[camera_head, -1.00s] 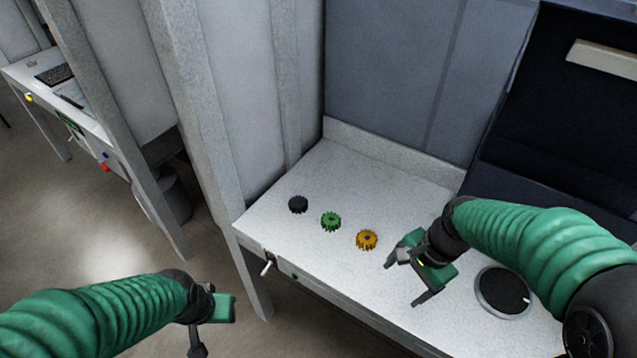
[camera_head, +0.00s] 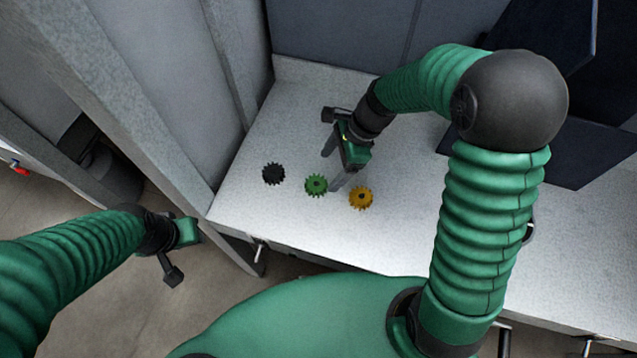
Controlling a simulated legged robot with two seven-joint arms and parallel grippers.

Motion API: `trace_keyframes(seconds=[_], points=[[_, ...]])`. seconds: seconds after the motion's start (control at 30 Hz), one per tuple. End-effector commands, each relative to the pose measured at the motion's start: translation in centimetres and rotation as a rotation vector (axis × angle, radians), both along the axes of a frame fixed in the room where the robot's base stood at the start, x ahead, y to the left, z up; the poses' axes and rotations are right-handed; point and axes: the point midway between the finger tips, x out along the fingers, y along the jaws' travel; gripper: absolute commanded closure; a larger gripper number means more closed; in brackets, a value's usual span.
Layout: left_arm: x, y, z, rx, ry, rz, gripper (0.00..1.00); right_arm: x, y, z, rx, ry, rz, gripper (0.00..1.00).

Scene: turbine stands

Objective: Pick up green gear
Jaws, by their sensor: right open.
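The green gear (camera_head: 316,185) lies flat on the white table, between the black gear (camera_head: 273,174) on its left and the orange gear (camera_head: 361,198) on its right. My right gripper (camera_head: 331,172) is open and empty, just behind and above the green gear. One of its fingers comes down between the green and orange gears; I cannot tell whether it touches either. My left gripper (camera_head: 180,254) hangs off the table's left front side, over the floor, and whether its jaws are open is unclear.
The white table (camera_head: 290,115) has a raised back edge and a grey wall behind it. A grey post (camera_head: 150,100) stands along its left side. Dark panels (camera_head: 560,145) rise at the right. The table is clear left of and behind the gears.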

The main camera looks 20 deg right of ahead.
Motion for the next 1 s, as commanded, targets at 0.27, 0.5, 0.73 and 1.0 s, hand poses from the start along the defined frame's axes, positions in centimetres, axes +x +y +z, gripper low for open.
trace_keyframes(seconds=[0.27, 0.5, 0.73, 1.0], points=[[0.0, 0.0, -0.3, 0.000, 0.000, 0.001, 0.64, 0.0, 1.5, -3.4, 0.001, 0.000, 0.001, 0.21], [0.0, 0.0, -0.5, 0.000, 0.000, 0.001, 0.64, 0.3, 2.6, -6.4, 0.003, -0.002, 0.001, 0.21], [0.0, 0.0, -0.5, 0.000, 0.000, 0.001, 0.64, 0.3, 2.7, -6.4, 0.001, -0.004, 0.002, 0.26], [0.0, 0.0, -0.5, 0.000, 0.000, 0.001, 0.64, 0.3, 2.7, -6.4, 0.000, -0.003, 0.002, 0.62]])
